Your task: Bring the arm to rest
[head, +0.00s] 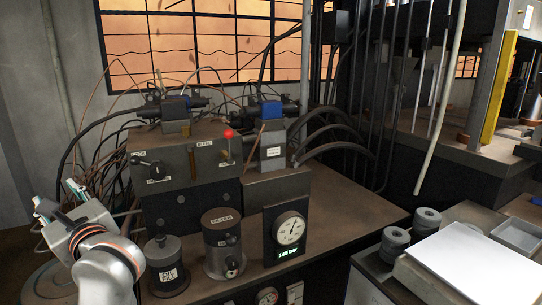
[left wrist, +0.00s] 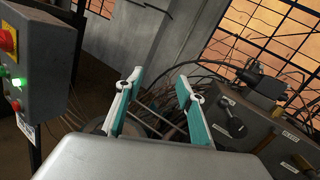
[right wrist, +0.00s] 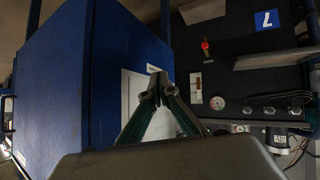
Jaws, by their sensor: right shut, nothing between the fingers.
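My left gripper (head: 60,198) is raised at the left edge of the head view, beside the bench. In the left wrist view its two teal-lined fingers (left wrist: 160,100) stand well apart, with nothing between them. Cables and the bench's machinery show beyond them. My right gripper (right wrist: 157,88) shows only in the right wrist view. Its fingertips meet, and it holds nothing. A blue cabinet (right wrist: 95,70) and a white panel lie behind the fingers. The right arm is out of the head view.
At right, dark round stacks (head: 427,220) stand beside a white plate (head: 470,262). A control box (left wrist: 40,55) is left of my left gripper.

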